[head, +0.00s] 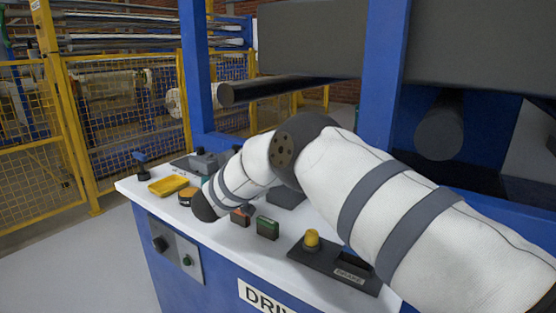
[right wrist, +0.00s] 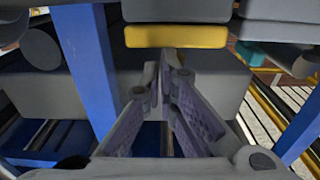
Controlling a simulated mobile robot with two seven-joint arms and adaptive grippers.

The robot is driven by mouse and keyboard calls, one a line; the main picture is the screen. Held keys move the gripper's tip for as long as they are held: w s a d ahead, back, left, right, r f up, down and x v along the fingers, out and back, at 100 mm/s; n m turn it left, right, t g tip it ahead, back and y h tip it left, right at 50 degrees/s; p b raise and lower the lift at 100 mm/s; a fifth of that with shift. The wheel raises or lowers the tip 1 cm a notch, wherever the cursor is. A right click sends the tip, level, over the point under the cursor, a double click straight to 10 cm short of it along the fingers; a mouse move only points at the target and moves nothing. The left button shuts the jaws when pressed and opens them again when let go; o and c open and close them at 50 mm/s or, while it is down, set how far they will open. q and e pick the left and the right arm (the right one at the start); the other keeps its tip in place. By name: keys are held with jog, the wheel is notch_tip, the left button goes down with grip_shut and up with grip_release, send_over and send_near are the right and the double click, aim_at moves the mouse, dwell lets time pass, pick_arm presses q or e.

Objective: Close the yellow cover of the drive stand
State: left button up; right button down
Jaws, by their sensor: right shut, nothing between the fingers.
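In the head view, a shallow yellow part like an open cover (head: 168,186) lies with its rim up at the far left of the white top of the blue drive stand (head: 150,195). In the right wrist view, a yellow slab (right wrist: 175,37) sits between grey blocks, just beyond my fingertips; I cannot tell whether it is the same cover. My right gripper (right wrist: 168,62) is shut and empty, its tips close to the slab; contact cannot be told. In the head view, my right arm reaches over the stand from the right, and its fingers cannot be made out. My left gripper is out of view.
A green-topped block (head: 267,228) and a yellow knob on a dark panel (head: 311,240) stand on the top near my arm. A blue post (head: 382,75) and a dark roller (head: 275,90) rise behind. Yellow mesh fencing (head: 120,115) is at the left.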

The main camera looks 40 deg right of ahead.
jog(key=shift+s+a+f, duration=0.1)
jog(key=shift+a+f, duration=0.05)
jog(key=shift+f, duration=0.45)
jog(key=shift+s+a+f, duration=0.1)
jog(key=shift+a+f, duration=0.05)
jog(key=shift+f, duration=0.45)
jog(key=shift+a, duration=0.1)
jog(key=r+v, duration=0.1)
jog(key=v, duration=1)
jog(key=shift+a+r, duration=0.25)
jog(key=shift+r, duration=0.15)
